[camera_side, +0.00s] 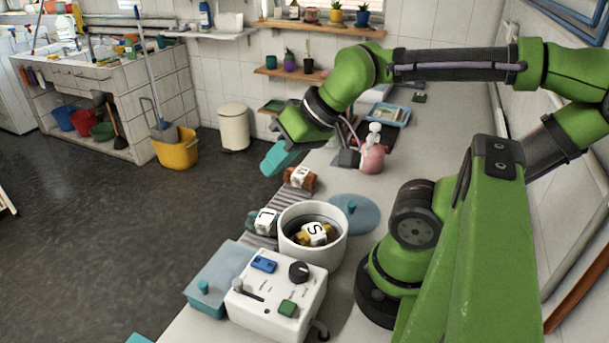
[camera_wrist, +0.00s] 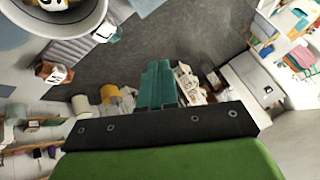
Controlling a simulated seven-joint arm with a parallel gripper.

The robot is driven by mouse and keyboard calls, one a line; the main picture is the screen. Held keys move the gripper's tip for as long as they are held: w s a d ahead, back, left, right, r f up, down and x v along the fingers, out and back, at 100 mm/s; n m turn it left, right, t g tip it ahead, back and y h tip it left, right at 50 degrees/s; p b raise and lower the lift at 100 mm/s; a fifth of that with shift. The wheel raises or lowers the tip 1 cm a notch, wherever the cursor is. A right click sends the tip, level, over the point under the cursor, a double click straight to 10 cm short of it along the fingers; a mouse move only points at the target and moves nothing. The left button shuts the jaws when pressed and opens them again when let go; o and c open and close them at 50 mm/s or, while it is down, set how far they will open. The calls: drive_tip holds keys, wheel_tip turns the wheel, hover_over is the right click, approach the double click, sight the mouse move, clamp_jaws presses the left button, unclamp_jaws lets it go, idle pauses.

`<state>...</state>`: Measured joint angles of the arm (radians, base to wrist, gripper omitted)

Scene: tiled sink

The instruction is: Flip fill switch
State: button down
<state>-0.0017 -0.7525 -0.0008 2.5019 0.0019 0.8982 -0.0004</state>
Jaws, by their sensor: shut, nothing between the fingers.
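A white control box (camera_side: 262,316) sits at the front of the counter in the side view. On its top are a blue rocker switch (camera_side: 264,264), a black knob (camera_side: 299,271), a small lever (camera_side: 240,286) and a green button (camera_side: 288,308). The labels are too small to read, so I cannot tell which one is the fill switch. My gripper (camera_side: 280,159) is high over the counter's left edge, well behind and apart from the box. Its teal fingers (camera_wrist: 157,85) are shut and empty in the wrist view. The control box is not visible in the wrist view.
A white pot (camera_side: 316,262) holding lettered blocks (camera_side: 314,233) stands just behind the box. A brown block (camera_side: 299,178) and a teal block (camera_side: 264,220) lie on a grey ribbed strip. A blue lid (camera_side: 356,214) lies right of the pot. A teal container (camera_side: 207,287) adjoins the box's left.

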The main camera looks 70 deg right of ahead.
drive_tip(key=m+g+h, duration=0.2)
drive_tip(key=m+g, duration=0.5)
drive_tip(key=m, duration=0.7)
hover_over(270, 265)
drive_tip(key=shift+f, duration=0.85)
drive_tip(key=shift+f, duration=0.1)
wheel_tip(270, 265, down, 14)
drive_tip(key=shift+r, duration=0.1)
